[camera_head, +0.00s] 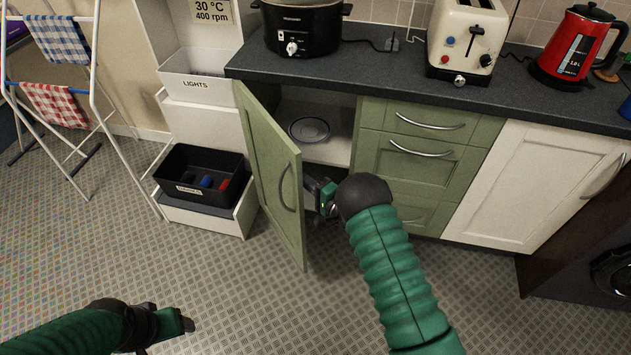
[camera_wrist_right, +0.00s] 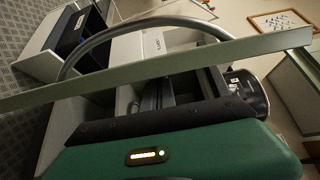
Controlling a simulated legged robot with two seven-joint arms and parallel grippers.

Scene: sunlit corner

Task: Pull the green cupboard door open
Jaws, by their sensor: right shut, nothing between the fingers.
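The green cupboard door (camera_head: 268,165) stands well open, swung out to the left, with its curved metal handle (camera_head: 284,187) on its face. In the right wrist view the door's edge (camera_wrist_right: 240,50) crosses the picture, with the handle (camera_wrist_right: 100,42) arching beyond it. My right gripper (camera_head: 325,197) is at the door's free edge, on the inner side, off the handle. It is shut on nothing; its fingers (camera_wrist_right: 170,92) are partly hidden behind the door edge, and I cannot tell whether they touch it. My left gripper (camera_head: 186,322) is low over the floor, away from the cupboard; its jaw opening is unclear.
Inside the cupboard a plate (camera_head: 309,130) lies on the shelf. Green drawers (camera_head: 418,160) and a white door (camera_head: 530,180) stand to the right. A black bin (camera_head: 203,172) and a drying rack (camera_head: 95,100) stand left. The floor in front is clear.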

